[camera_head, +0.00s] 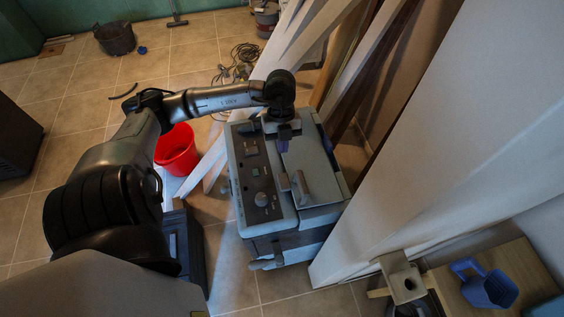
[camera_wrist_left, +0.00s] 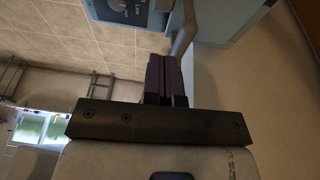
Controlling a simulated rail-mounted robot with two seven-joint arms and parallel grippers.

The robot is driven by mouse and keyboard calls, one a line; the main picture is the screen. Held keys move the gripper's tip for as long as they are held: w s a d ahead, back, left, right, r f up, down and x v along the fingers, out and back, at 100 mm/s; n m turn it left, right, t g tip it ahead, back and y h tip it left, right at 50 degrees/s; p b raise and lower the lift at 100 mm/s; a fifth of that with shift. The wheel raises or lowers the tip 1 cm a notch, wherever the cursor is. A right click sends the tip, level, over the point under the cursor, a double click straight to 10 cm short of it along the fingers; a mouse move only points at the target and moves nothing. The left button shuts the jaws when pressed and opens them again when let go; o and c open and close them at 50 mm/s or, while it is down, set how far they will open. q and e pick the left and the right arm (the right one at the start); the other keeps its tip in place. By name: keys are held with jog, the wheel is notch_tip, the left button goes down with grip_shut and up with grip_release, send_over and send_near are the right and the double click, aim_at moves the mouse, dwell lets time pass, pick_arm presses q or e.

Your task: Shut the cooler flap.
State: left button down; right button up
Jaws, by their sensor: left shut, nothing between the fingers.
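The cooler (camera_head: 245,190) is a grey-blue box standing on the tiled floor, with a control panel of knobs and buttons on its left part. Its pale flap (camera_head: 310,160) covers the right part of the top and carries a raised handle (camera_head: 302,190). I cannot tell whether the flap is fully down. My left gripper (camera_head: 284,141) is shut and empty, pointing down at the flap's far left edge. In the left wrist view, its purple fingers (camera_wrist_left: 166,78) are together close to a curved grey bar (camera_wrist_left: 184,30); contact is unclear. My right gripper is not in view.
A red bucket (camera_head: 177,150) stands left of the cooler. Leaning planks (camera_head: 300,45) rise behind it, and a large pale board (camera_head: 450,130) is at its right. A blue mug (camera_head: 484,285) sits on a wooden surface (camera_head: 520,262). Cables (camera_head: 238,63) lie on the floor.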

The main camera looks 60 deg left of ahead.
pick_arm(q)
send_near(282, 184)
jog(key=x, duration=0.5)
jog(key=shift+d+f, duration=0.15)
jog(key=shift+d, duration=0.15)
jog(key=shift+s+f, duration=0.1)
jog(key=shift+f, duration=0.6)
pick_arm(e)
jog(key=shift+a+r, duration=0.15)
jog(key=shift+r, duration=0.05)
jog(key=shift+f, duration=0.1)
